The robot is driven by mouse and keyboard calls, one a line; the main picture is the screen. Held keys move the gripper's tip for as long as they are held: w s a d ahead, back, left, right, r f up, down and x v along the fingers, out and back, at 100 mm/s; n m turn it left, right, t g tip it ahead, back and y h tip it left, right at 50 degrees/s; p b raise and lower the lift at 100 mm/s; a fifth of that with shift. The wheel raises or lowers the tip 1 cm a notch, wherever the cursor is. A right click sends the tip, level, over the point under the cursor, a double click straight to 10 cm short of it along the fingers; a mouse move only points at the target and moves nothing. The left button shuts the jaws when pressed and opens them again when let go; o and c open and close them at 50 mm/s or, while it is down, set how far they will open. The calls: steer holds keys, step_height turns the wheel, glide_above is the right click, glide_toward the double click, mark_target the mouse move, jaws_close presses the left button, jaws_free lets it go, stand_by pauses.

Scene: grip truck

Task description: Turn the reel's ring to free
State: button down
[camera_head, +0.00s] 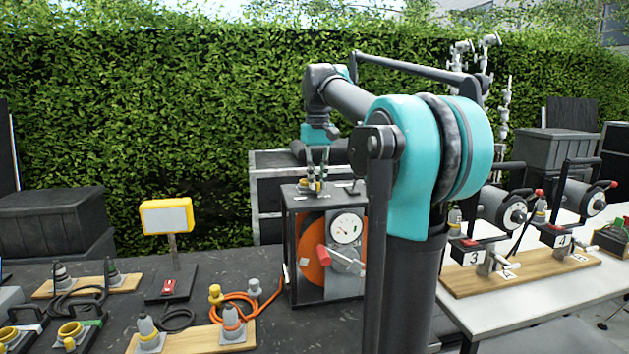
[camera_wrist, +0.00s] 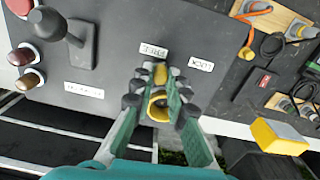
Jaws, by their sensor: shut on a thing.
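The reel (camera_head: 313,256) is a dark box with an orange drum, a round gauge and a red-handled crank on its front, standing on the dark table. Its yellow ring (camera_wrist: 158,107) sits on the grey top panel. My gripper (camera_head: 317,181) points straight down over that top. In the wrist view my gripper (camera_wrist: 160,96) is shut on the ring, one finger on each side. A yellow tab (camera_wrist: 161,73) extends from the ring towards the label that seems to read FREE (camera_wrist: 152,50). The LOCK label (camera_wrist: 201,64) is to its right. The fingers partly hide the ring.
A black lever (camera_wrist: 80,40) and red and brown round knobs (camera_wrist: 22,57) stand on the same panel. A yellow lamp (camera_head: 167,216), cables and plugs lie left of the reel. Another table (camera_head: 520,300) with numbered cranked units is at right.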

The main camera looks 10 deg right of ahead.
steer(key=shift+w+d+n, duration=0.1)
steer(key=shift+d+n, duration=0.1)
steer(key=shift+n, duration=0.3)
steer(key=c, duration=1.5)
jaws_free()
step_height(320, 180, up, 12)
